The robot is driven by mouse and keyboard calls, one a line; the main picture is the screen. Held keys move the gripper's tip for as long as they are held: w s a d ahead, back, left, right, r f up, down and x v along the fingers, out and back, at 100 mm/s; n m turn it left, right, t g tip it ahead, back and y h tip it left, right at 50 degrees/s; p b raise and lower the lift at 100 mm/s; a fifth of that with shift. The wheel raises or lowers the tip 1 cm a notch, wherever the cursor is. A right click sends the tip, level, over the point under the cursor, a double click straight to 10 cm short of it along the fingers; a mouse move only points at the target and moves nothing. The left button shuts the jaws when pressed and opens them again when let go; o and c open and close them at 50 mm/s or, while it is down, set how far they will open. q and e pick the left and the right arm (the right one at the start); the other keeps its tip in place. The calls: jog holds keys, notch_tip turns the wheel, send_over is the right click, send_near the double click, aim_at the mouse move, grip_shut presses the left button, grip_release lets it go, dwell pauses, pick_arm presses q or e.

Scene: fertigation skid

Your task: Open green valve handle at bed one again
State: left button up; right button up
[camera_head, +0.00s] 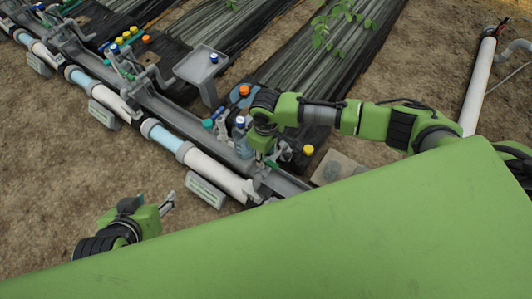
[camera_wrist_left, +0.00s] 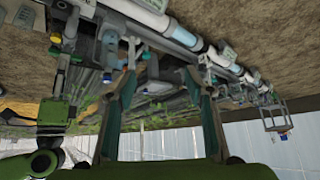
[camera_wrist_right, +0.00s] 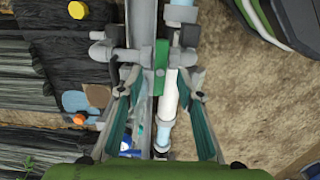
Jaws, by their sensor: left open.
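My right gripper (camera_wrist_right: 162,78) is open, with one finger on each side of the handle and a visible gap on both sides. In the head view my right gripper (camera_head: 264,160) reaches down over the near end of the pipe run, and the wrist partly hides the handle. My left gripper (camera_head: 171,203) is open and empty, above bare soil left of the pipe. It also shows in the left wrist view (camera_wrist_left: 160,62).
A white and light-blue pipe (camera_head: 165,138) with sign plates runs diagonally beside a grey rail. A blue-capped bottle (camera_head: 240,137) stands close to my right wrist. A grey tray (camera_head: 202,66) on a post stands further back.

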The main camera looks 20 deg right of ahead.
aim_at(266, 160)
jog(key=shift+f, duration=0.35)
jog(key=shift+f+b, duration=0.5)
jog(key=shift+f, duration=0.45)
pick_arm(q)
jog(key=w+d+r+t+h, duration=0.1)
jog(key=w+d+r+t, duration=0.1)
jog(key=w+r+t, duration=0.2)
jog(key=shift+w+d+r+t+b, duration=0.35)
jog(key=shift+w+r, duration=0.7)
jog(key=shift+w, duration=0.5)
pick_arm(e)
jog(key=shift+f, duration=0.95)
grip_shut()
